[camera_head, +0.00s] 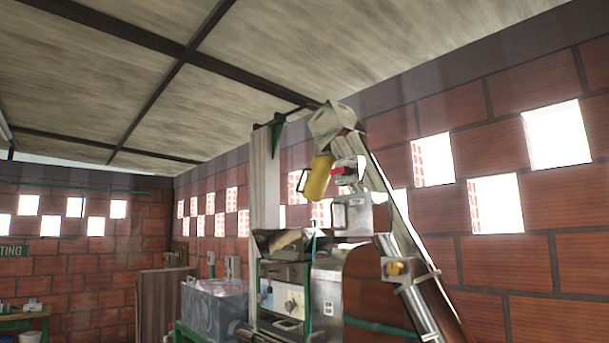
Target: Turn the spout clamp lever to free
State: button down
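A slanted elevator (394,215) rises from the lower right to a grey head (334,119) near the ceiling. A yellow spout (318,177) hangs tilted below the head, with a thin dark handle-like loop on its left. A small red part (339,170), which looks like the spout clamp lever, sits just right of the spout beside pale grey fittings. It is small and distant, so I cannot tell its exact position. My gripper does not show in this view.
A pale box with a handle (353,214) is below the spout. Lower stand a hopper (285,242), a control panel (287,299) and a clear grey bin (212,304). Brick walls with bright openings enclose the room. A wooden panel (160,302) stands left.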

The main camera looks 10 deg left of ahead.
aim_at(344, 170)
jog(key=i+j, duration=0.35)
jog(key=i, duration=0.25)
jog(key=i+j+z, duration=0.1)
jog(key=i+j, duration=0.2)
jog(key=i, duration=0.25)
jog(key=i+j+z, duration=0.1)
jog(key=i+j, duration=0.25)
jog(key=i, duration=0.2)
